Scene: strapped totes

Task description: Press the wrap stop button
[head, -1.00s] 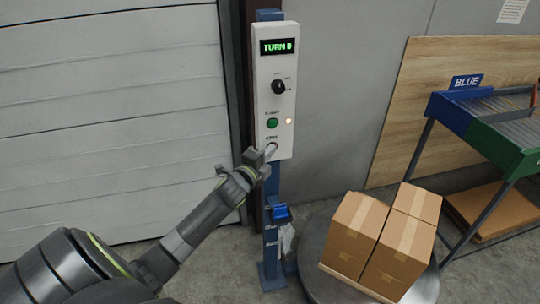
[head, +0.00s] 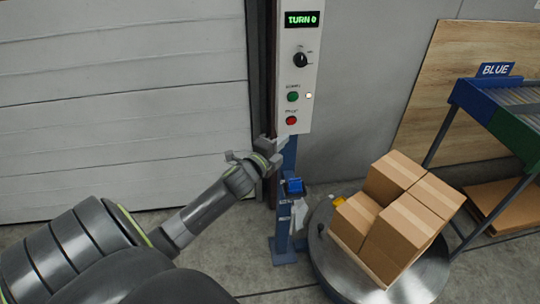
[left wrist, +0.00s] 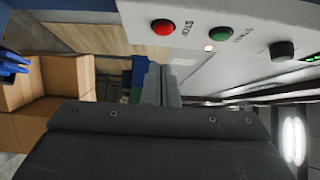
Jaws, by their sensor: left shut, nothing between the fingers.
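The red stop button (head: 291,120) is at the bottom of the white control panel (head: 312,65), uncovered, and it also shows in the left wrist view (left wrist: 163,27). The green start button (head: 293,97) is just above it, with a small lit white lamp beside it. The display (head: 302,19) reads "TURN 0" or similar in green. My left gripper (head: 279,144) is shut and empty, a little below and left of the red button and apart from it. In the left wrist view its fingers (left wrist: 161,84) are together. My right gripper is not in view.
Several cardboard boxes (head: 405,220) stand on a round metal turntable (head: 425,278) at the right. A blue post (head: 283,225) carries the panel. A roller rack with a "BLUE" sign (head: 495,69) is at the far right. A white shutter door (head: 120,110) is behind my arm.

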